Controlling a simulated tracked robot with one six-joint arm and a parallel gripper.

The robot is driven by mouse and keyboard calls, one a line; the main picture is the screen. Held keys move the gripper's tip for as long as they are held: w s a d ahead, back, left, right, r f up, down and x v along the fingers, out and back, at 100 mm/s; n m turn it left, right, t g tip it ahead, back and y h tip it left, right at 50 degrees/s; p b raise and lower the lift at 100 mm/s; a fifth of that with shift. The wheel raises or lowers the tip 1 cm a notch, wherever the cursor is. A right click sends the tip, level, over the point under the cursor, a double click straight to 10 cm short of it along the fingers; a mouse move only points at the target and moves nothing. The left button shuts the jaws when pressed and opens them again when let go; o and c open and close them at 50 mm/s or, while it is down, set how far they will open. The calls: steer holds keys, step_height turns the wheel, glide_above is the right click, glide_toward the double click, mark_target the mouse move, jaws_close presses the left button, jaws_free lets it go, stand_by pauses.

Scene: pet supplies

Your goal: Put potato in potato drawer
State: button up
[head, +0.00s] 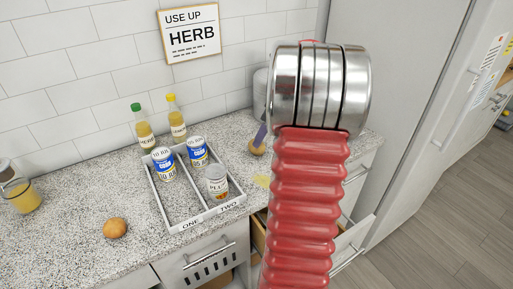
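A round orange-brown item (115,228), which may be a potato or an onion, lies on the counter at the left front. A smaller brown, potato-like item (257,148) is on the counter just left of my red arm. A tilted purple-grey piece (260,134) meets its top; it may be a finger of my gripper, but I cannot be sure. My arm hides the rest of the gripper. A drawer (350,237) stands open below the counter, partly behind my arm. No potato label on it can be read.
A white two-part tray (191,222) marked ONE and TWO holds several cans. Two bottles (144,130) stand behind it. A glass jug (21,197) is at the far left. A yellow note (262,181) lies near the counter edge. A tall grey cabinet stands at the right.

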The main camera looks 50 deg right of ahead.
steer(key=shift+x, duration=0.9)
steer(key=shift+x, duration=2.55)
steer(key=shift+w+a, duration=0.15)
steer(key=shift+w, duration=0.05)
steer(key=c, duration=1.3)
steer(key=shift+r, duration=0.15)
step_height(320, 180, up, 10)
steer(key=shift+f, duration=0.1)
